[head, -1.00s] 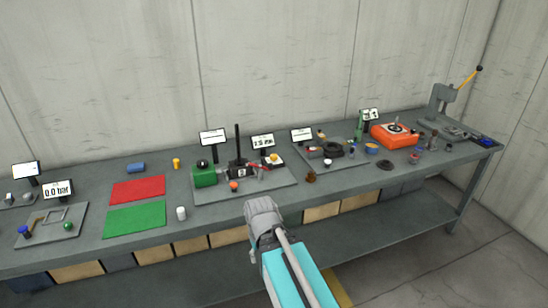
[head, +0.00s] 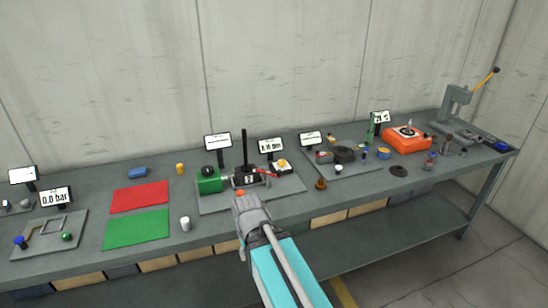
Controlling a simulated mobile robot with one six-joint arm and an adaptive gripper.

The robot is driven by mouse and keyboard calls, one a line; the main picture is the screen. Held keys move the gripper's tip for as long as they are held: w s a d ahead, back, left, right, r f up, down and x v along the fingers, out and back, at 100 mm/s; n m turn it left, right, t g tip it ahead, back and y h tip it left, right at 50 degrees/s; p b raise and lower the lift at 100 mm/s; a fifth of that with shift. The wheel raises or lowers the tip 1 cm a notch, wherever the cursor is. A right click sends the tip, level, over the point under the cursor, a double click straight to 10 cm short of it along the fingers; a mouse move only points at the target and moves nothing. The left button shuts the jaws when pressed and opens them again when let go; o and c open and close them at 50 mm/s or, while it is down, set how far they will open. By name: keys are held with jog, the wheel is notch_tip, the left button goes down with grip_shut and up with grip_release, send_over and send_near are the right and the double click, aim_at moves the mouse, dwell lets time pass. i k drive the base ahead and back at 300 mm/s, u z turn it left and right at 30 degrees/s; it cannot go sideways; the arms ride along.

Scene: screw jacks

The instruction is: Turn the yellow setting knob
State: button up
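A small yellow knob (head: 282,163) sits on top of a white and black block at the right part of a grey plate (head: 215,203), in the middle of the bench. I take it to be the setting knob. My gripper (head: 246,203) is seen from behind, over the front edge of that plate. It is in front of the knob and to its left, apart from it in the picture. Its fingertips are hidden, so I cannot see whether they are open or shut.
On the same plate stand a green block (head: 208,181), a dark upright post (head: 244,150), a red lever (head: 266,172) and a small orange-topped part (head: 240,193). Small display screens (head: 270,146) stand behind. Red (head: 139,196) and green mats (head: 136,229) lie to the left, bare.

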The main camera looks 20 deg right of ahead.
aim_at(282, 162)
jog(key=z, duration=0.1)
jog(key=i, duration=0.95)
jog(key=z, duration=0.65)
